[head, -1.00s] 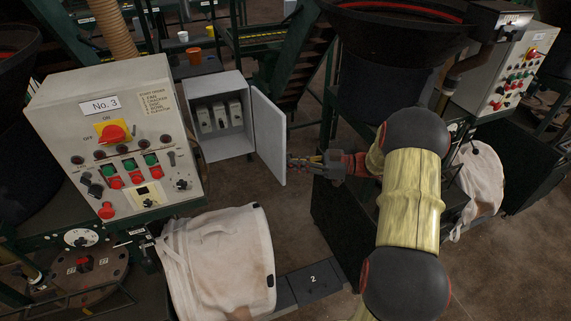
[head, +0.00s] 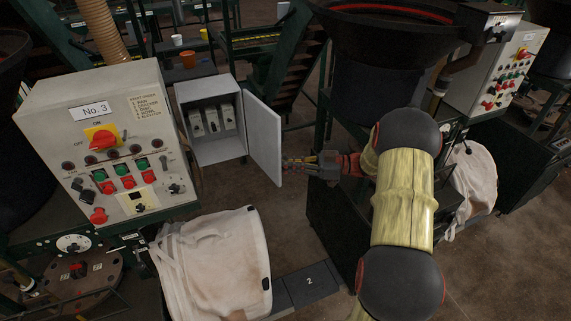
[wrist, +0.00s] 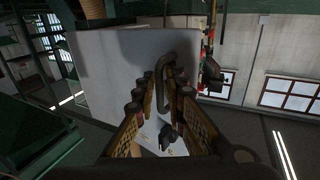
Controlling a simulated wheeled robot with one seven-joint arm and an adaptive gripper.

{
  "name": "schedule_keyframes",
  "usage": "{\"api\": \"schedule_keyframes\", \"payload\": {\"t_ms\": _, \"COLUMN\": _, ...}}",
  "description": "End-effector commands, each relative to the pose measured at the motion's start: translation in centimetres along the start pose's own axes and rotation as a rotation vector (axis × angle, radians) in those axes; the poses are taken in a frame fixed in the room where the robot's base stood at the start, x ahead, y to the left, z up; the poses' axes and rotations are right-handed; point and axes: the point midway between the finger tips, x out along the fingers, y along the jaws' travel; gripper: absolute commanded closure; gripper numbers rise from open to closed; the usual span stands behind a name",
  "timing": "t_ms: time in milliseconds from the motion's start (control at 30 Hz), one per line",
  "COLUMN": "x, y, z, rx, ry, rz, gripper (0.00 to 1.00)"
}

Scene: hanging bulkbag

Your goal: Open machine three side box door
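The machine three side box (head: 211,150) is a grey cabinet right of the No. 3 control panel (head: 110,150).
A white bulk bag (head: 215,262) hangs below the box. A dark machine with a black hopper (head: 380,60) stands behind my arm. Another control panel (head: 497,75) and white bag (head: 473,180) are at the right. Brown floor (head: 270,215) is free below the door.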

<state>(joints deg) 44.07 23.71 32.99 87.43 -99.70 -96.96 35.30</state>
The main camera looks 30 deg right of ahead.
Motion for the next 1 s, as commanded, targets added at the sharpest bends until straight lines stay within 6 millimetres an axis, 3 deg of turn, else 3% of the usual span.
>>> {"api": "schedule_keyframes", "payload": {"t_ms": 167, "x": -0.6, "y": 0.0, "z": 0.0, "rx": -0.001, "ry": 0.0, "rz": 0.001, "gripper": 0.88}}
{"api": "schedule_keyframes", "payload": {"t_ms": 267, "x": -1.9, "y": 0.1, "z": 0.0, "rx": -0.001, "ry": -0.001, "rz": 0.003, "gripper": 0.88}}
{"api": "schedule_keyframes", "payload": {"t_ms": 700, "x": -10.2, "y": 0.1, "z": 0.0, "rx": 0.0, "ry": 0.0, "rz": 0.002, "gripper": 0.88}}
{"api": "schedule_keyframes", "payload": {"t_ms": 1000, "x": -12.0, "y": 0.0, "z": 0.1, "rx": 0.001, "ry": 0.0, "rz": 0.0, "gripper": 0.88}}
